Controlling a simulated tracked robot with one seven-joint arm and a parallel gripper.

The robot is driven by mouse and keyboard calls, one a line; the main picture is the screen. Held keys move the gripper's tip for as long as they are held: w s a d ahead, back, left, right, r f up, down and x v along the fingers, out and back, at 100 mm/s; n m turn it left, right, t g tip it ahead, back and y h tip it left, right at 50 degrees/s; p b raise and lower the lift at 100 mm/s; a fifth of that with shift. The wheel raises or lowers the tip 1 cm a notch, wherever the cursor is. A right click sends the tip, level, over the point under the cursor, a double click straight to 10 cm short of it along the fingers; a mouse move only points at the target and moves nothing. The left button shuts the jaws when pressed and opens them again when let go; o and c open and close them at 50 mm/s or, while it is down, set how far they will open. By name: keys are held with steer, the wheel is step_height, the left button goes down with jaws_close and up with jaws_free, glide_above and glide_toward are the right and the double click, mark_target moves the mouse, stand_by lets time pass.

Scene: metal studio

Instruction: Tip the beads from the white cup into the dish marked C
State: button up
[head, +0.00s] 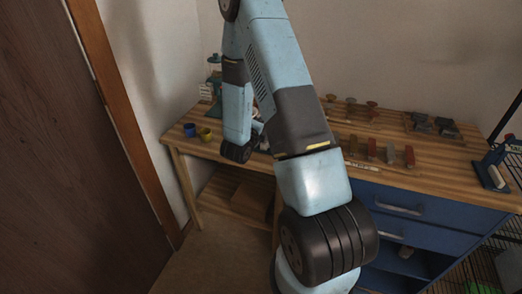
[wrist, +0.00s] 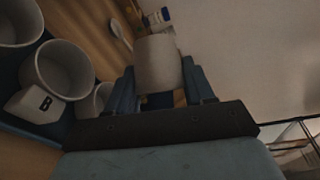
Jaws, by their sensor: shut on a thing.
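In the wrist view my gripper (wrist: 160,84) is shut on the white cup (wrist: 158,60), with one finger on each side of it. The inside of the cup and the beads are hidden. To the left, several round white dishes stand in a blue tray (wrist: 12,78). Another dish (wrist: 14,22) is at the top left and a third (wrist: 95,101) is partly hidden near my left finger. No mark C shows. In the head view my arm hides the gripper, cup and dishes.
The head view shows a wooden workbench (head: 432,184) with a blue cup (head: 190,130) and a yellow cup (head: 206,134) at its left end. A blue tool (head: 492,170) is at the right end.

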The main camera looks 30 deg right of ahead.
steer(key=shift+s+m+t+p, duration=0.15)
steer(key=shift+m+t+p, duration=0.25)
steer(key=shift+p, duration=0.05)
stand_by(1.3)
steer(key=shift+w+r+n+g, duration=0.1)
steer(key=shift+w+n+g, duration=0.1)
steer(key=shift+n+g, duration=0.25)
steer(key=shift+w+f+n+g+y, duration=0.2)
steer(key=shift+n+g+y, duration=0.3)
steer(key=shift+n, duration=0.35)
